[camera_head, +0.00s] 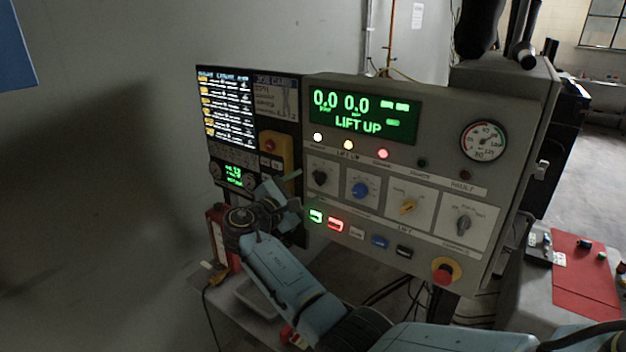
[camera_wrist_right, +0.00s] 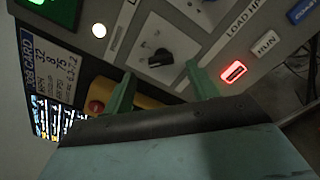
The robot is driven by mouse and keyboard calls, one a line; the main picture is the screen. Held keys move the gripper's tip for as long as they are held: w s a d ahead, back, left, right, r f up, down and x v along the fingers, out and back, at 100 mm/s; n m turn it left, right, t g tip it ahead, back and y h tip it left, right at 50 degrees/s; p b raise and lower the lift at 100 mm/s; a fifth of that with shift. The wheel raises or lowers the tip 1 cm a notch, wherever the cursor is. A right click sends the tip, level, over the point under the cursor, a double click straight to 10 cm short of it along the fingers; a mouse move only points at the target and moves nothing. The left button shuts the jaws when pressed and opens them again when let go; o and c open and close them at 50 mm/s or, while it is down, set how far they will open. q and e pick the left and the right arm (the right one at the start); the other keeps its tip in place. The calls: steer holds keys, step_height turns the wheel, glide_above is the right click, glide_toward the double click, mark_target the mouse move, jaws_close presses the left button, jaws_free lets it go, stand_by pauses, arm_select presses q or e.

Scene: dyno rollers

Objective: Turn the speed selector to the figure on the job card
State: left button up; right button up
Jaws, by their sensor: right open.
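The control panel (camera_head: 428,145) carries a row of knobs. The leftmost is a black knob (camera_head: 319,178) on a white plate, also in the right wrist view (camera_wrist_right: 160,58); its label is too small to read, so I cannot confirm it is the speed selector. The job card (camera_head: 275,100) is left of the panel and shows at the left of the wrist view (camera_wrist_right: 52,75); its figures are rotated and not surely legible. My right gripper (camera_head: 293,196) is open and empty, just left of the black knob, its fingers (camera_wrist_right: 163,88) apart and not around it. My left gripper is out of view.
Lit push buttons (camera_head: 335,224) sit below. A red emergency stop (camera_head: 445,272) is at the lower right. The green display (camera_head: 362,115) reads LIFT UP.

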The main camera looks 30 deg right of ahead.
mark_target(317, 179)
steer(key=shift+x, duration=2.25)
steer(key=c, duration=1)
